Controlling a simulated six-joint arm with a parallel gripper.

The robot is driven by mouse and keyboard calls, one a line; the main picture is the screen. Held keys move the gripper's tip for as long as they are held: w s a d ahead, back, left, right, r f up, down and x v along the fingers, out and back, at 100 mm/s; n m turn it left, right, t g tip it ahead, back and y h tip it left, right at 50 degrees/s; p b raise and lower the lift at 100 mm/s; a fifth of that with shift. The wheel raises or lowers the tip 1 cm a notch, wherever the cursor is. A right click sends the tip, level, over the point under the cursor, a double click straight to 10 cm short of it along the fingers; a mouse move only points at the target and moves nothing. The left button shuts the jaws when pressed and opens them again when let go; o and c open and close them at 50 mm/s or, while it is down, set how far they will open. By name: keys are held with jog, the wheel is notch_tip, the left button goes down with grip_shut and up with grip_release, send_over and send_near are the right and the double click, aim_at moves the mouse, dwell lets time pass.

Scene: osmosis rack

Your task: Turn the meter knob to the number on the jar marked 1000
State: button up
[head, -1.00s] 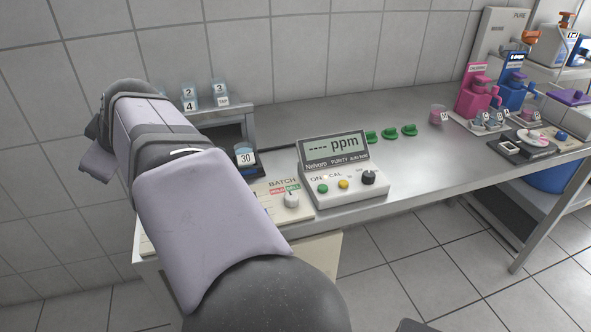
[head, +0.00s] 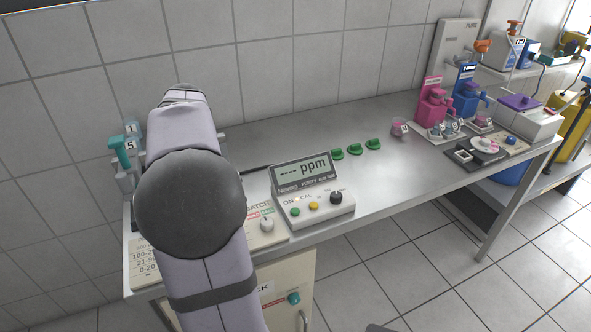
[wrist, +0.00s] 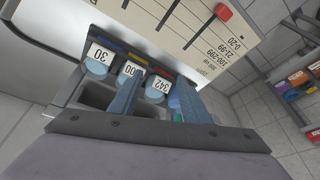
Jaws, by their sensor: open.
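The meter (head: 312,207) stands on the bench in the head view, its display reading "---- ppm". Its black knob (head: 336,197) is at the right of the panel; its pointer is too small to read. In the wrist view, a jar with a label of zeros (wrist: 131,70) sits in a rack, partly covered by my left finger, so its full number is hidden. A jar marked 342 (wrist: 156,87) is between my fingers. A jar marked 30 (wrist: 98,62) is left of them. My gripper (wrist: 158,82) is open over the rack, its fingers astride the 342 jar. My arm hides it in the head view.
A white batch knob (head: 266,224) is left of the meter. Green pieces (head: 354,150) lie behind it. Pink (head: 434,105) and blue (head: 467,92) dispensers stand at the right. A range chart (wrist: 190,40) with a red marker (wrist: 223,12) is beyond the rack.

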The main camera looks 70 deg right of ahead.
jog(key=s+d+r+m+g+p, duration=0.2)
jog(key=s+d+m+p, duration=0.45)
jog(key=s+d, duration=0.65)
jog(key=m+g+p, duration=0.2)
jog(key=m+p, duration=0.4)
jog(key=p, duration=0.2)
send_over(337, 194)
jog(key=shift+w+a+f+y, duration=0.15)
jog(key=shift+w+f+y, duration=0.1)
jog(key=shift+y, duration=0.15)
jog(key=shift+s+f, duration=0.15)
jog(key=shift+s, duration=0.1)
jog(key=shift+f+p, duration=1.05)
jog(key=shift+f, duration=2.6)
jog(key=c, duration=1)
jog(key=m+b, duration=0.1)
jog(key=m, duration=0.4)
jog(key=shift+c, duration=0.2)
